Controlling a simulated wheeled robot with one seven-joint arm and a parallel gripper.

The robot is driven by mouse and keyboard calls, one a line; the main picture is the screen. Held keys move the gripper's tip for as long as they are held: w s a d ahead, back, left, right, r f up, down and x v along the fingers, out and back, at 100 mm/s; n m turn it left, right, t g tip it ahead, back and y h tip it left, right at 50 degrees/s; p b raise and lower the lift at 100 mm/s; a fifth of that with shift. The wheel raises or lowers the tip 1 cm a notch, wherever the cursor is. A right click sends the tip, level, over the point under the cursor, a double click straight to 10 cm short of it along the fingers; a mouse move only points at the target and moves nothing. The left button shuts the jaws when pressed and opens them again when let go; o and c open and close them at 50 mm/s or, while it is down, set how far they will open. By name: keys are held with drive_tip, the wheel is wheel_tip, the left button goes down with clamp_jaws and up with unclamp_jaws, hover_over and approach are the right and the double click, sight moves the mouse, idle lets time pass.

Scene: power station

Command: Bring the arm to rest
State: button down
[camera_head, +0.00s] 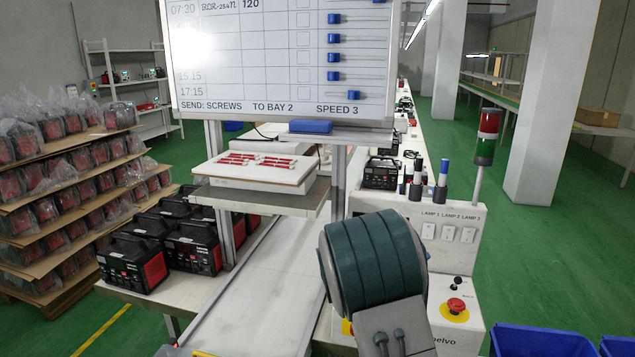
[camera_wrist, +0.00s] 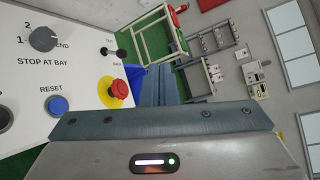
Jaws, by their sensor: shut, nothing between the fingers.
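My arm shows in the head view as a rounded teal and grey link, raised in front of the white control box (camera_head: 447,300). It hides part of that box and of the conveyor's right side. My gripper is not clearly seen in the head view. In the wrist view, my gripper (camera_wrist: 159,86) shows as two blue-grey fingers close together beyond the grey wrist housing, shut and empty. The control panel (camera_wrist: 75,75) lies just left of the fingers, with a red stop button (camera_wrist: 119,89), a blue reset button (camera_wrist: 58,105) and a dark knob (camera_wrist: 43,39).
The conveyor (camera_head: 255,285) runs ahead. A whiteboard (camera_head: 280,60) and a shelf with a white tray (camera_head: 255,172) stand over it. A signal lamp (camera_head: 488,135) rises at right. Blue bins (camera_head: 540,342) stand front right. Green floor (camera_head: 560,250) is clear beyond them.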

drive_tip(key=s+m+g+y, duration=0.4)
drive_tip(key=s+m+y, duration=0.4)
drive_tip(key=s+m, duration=1.05)
drive_tip(key=s+a+m+t+y, duration=0.1)
drive_tip(key=s+a+m+y, duration=0.6)
drive_tip(key=s+a+m, duration=0.5)
drive_tip(key=s+m, duration=0.3)
drive_tip(key=m, duration=0.1)
drive_tip(key=shift+f+m+t, duration=0.3)
drive_tip(key=shift+f+m, duration=0.05)
